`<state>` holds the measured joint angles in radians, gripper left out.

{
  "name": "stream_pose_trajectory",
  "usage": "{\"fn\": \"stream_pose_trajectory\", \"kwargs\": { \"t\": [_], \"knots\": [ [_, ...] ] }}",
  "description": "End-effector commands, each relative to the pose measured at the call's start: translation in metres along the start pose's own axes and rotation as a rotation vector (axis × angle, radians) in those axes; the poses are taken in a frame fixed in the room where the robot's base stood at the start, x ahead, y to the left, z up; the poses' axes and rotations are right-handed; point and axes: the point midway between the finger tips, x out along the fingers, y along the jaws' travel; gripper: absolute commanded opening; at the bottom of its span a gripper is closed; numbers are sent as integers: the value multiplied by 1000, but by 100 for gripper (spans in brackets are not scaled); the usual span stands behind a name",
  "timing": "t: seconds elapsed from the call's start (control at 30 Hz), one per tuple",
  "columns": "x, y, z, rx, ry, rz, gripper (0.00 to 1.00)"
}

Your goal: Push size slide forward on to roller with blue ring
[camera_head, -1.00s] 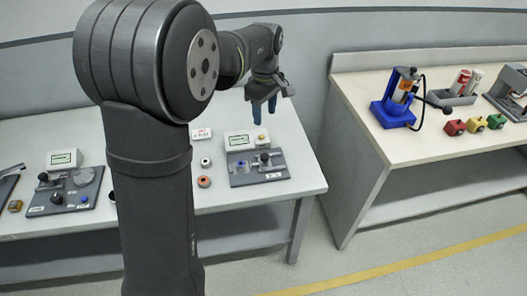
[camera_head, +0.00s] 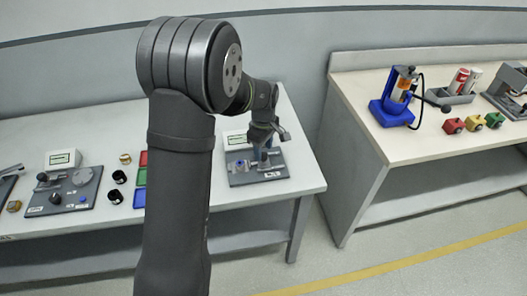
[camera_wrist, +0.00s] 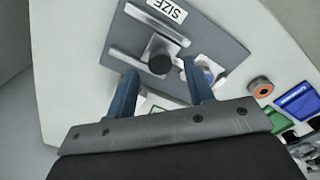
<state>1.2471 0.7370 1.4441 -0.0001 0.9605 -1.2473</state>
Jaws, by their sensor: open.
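The size station is a grey plate (camera_wrist: 222,48) with a white SIZE label in the wrist view. In the head view its plate (camera_head: 238,180) lies near the right end of the left table. The size slide (camera_wrist: 165,40) is a metal block with a dark round knob, set between two metal rails. A ring with blue on it (camera_wrist: 207,73) sits at the roller, beside my right finger; the roller is partly hidden. My gripper (camera_wrist: 160,67) is open, pointing down, its blue fingers on either side of the knob. I cannot tell whether they touch it.
An orange ring (camera_wrist: 260,88) lies beside the plate, with a blue tray (camera_wrist: 299,101) and green tray (camera_wrist: 277,119) farther right. A display box (camera_head: 236,138) stands behind the plate. Another station (camera_head: 75,180) is at the left. A second table (camera_head: 440,145) stands across a gap.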

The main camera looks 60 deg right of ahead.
Motion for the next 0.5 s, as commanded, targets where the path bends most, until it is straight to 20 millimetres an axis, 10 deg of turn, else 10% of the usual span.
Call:
{"fn": "stream_pose_trajectory", "kwargs": {
  "t": [0.5],
  "knots": [
    [19,0,0,0,0,0,46]
  ]
}}
